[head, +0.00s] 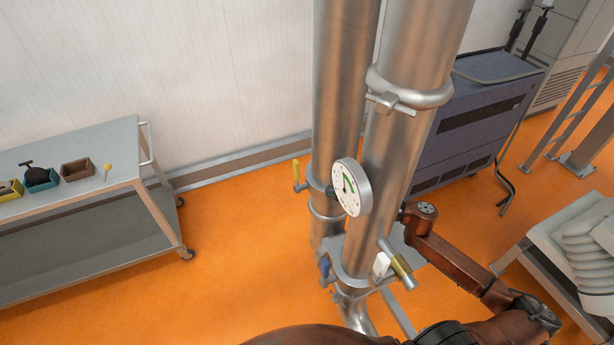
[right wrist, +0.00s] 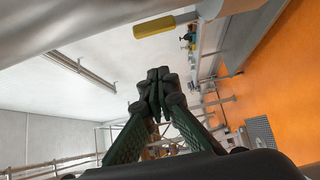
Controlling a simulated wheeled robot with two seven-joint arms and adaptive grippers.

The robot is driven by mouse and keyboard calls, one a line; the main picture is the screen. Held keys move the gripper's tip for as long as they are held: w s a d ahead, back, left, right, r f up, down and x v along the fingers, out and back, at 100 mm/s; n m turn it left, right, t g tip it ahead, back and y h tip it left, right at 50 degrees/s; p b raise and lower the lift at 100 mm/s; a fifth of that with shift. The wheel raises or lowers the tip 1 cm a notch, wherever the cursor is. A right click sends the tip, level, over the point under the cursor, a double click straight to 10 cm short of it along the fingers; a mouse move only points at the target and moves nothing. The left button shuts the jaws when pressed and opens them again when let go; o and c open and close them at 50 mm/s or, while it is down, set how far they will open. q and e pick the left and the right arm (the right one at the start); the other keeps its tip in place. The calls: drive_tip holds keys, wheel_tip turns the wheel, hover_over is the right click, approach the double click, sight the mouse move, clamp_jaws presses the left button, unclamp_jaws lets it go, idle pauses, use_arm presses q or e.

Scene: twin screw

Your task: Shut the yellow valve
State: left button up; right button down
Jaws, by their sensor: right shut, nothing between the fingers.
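The yellow valve handle (head: 296,171) stands roughly upright on a small fitting at the left side of the rear steel pipe (head: 338,90). In the right wrist view the yellow handle (right wrist: 155,27) lies across the top, beyond the fingertips and apart from them. My right gripper (right wrist: 156,88) is shut and empty, its dark fingertips together. In the head view my right arm reaches in from the lower right to behind the front pipe (head: 408,110), which hides the fingers. My left gripper is out of view.
A round gauge (head: 351,187) faces left on the front pipe. A blue handle (head: 324,267) and a brass-coloured cylinder (head: 401,266) sit lower down. A grey cart (head: 95,155) with small bins stands left; a blue cabinet (head: 470,125) stands behind right. Orange floor left of the pipes is clear.

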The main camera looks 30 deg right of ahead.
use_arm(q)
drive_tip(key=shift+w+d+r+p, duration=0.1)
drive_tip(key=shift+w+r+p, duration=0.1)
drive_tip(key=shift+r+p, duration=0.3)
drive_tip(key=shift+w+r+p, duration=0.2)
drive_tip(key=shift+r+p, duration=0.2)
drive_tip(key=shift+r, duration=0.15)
use_arm(e)
drive_tip(key=w+a, duration=0.4)
drive_tip(key=w, duration=0.5)
drive_tip(key=shift+w+a, duration=0.25)
drive_tip(key=shift+a, duration=0.05)
